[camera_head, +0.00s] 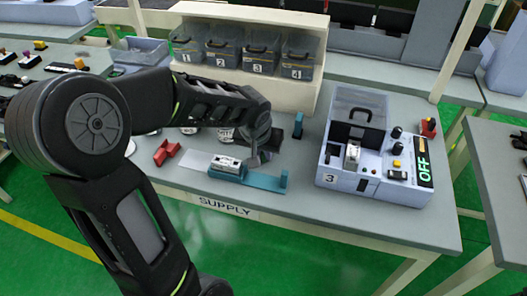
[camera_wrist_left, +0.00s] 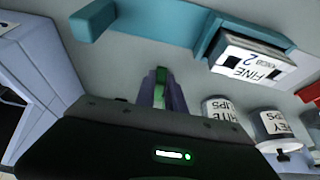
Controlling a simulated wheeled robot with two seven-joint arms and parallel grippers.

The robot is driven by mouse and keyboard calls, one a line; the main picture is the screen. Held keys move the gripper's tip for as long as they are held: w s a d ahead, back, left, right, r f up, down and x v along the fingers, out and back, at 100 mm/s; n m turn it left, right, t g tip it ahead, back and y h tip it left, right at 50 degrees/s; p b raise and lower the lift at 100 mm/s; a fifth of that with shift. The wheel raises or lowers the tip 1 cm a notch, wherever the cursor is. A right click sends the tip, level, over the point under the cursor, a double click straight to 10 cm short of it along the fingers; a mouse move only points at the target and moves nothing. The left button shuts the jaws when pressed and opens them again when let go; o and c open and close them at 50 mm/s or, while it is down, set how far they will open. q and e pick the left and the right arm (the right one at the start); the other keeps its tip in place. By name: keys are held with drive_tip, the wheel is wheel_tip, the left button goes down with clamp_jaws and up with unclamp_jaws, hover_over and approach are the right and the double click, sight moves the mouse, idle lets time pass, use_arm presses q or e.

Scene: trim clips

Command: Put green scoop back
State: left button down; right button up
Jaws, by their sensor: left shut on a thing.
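My left gripper (camera_head: 256,158) hangs over the middle of the grey table. In the left wrist view its narrow fingers (camera_wrist_left: 161,84) are shut on a thin green piece, which I take for the green scoop (camera_wrist_left: 159,95). Only a strip of the scoop shows between the fingers; the rest is hidden, and I cannot make it out in the head view. Cans with clip labels stand beside the gripper: a white-clips can (camera_wrist_left: 222,108) and a grey-clips can (camera_wrist_left: 272,128). In the head view they are partly hidden behind my arm. My right gripper is not in view.
A teal holder (camera_head: 268,181) with a white block (camera_head: 226,163) lies just in front of the gripper. A machine (camera_head: 345,182) reading OFF stands right. A red holder (camera_head: 166,151) is left, a blue stand (camera_head: 298,125) behind. Numbered bins (camera_head: 262,52) sit on the back shelf.

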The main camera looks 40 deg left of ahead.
use_arm(q)
drive_tip(key=shift+f, duration=0.15)
drive_tip(key=c, duration=1.4)
unclamp_jaws()
drive_tip(key=shift+r, duration=0.25)
drive_tip(key=v, duration=1.2)
drive_tip(key=shift+f, duration=0.1)
